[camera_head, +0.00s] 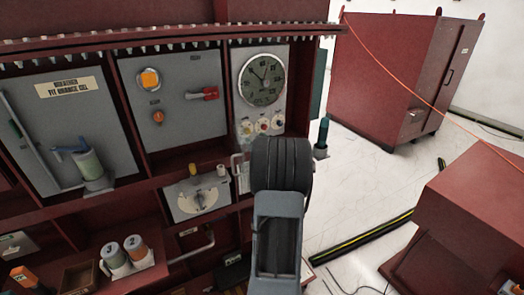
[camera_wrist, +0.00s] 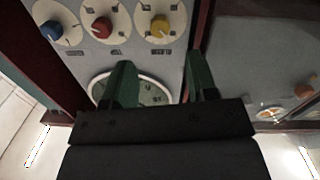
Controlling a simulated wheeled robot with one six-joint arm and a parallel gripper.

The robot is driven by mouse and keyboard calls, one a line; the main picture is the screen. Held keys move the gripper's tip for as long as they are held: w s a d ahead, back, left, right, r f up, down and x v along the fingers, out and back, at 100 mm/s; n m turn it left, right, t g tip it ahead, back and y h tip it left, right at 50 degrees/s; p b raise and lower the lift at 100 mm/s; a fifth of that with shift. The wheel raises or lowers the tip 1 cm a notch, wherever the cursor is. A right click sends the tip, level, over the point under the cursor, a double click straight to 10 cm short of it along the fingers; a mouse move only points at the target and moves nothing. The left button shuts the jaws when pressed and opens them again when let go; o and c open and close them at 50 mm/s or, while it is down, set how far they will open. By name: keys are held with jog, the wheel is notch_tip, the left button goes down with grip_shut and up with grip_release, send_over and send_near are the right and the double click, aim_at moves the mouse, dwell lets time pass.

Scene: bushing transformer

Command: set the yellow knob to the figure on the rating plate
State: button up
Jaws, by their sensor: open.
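The yellow knob (camera_wrist: 160,27) sits on a white dial at the top of the wrist view, with a red knob (camera_wrist: 102,28) and a blue knob (camera_wrist: 51,30) to its left. In the head view the yellow knob (camera_head: 247,129) is the left one of the row under a round gauge (camera_head: 262,80). My gripper (camera_wrist: 160,64) is open and empty, its two green fingers spread in front of the panel, apart from the knob in the picture. In the head view my arm hides the gripper. I cannot make out a rating plate or its figure.
Below is a grey box (camera_head: 197,197) with a dial. A red cabinet (camera_head: 395,80) stands back right. Open floor lies between.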

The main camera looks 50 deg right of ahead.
jog(key=shift+b+v, duration=0.45)
jog(key=shift+v, duration=2.45)
